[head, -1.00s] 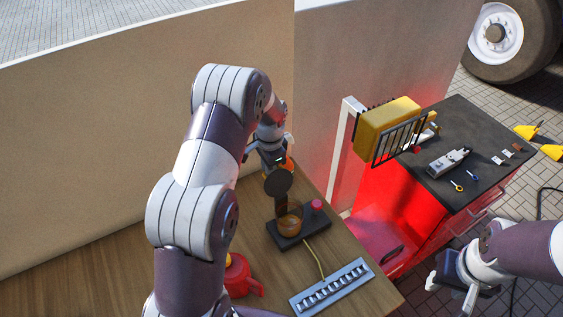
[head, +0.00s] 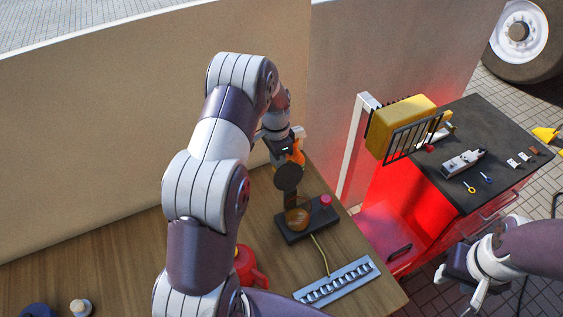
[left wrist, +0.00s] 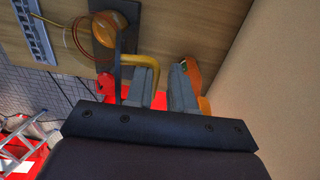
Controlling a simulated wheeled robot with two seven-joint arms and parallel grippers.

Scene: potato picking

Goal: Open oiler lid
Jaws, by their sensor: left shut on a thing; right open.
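My left gripper (head: 283,143) reaches down over the wooden table beside a dark round disc (head: 288,177). An orange thing (head: 297,157) shows at its fingers. A red can (head: 250,266) stands partly behind my left arm. My right gripper (head: 462,283) is open and empty, off the table's right side.
A black base (head: 283,238) with an amber bowl (head: 298,219) and a red knob (head: 326,200) stands below the left gripper. A grey slotted strip (head: 338,281) lies in front. A red cabinet (head: 405,205) with a dark top is right. A beige wall (head: 120,140) rises behind.

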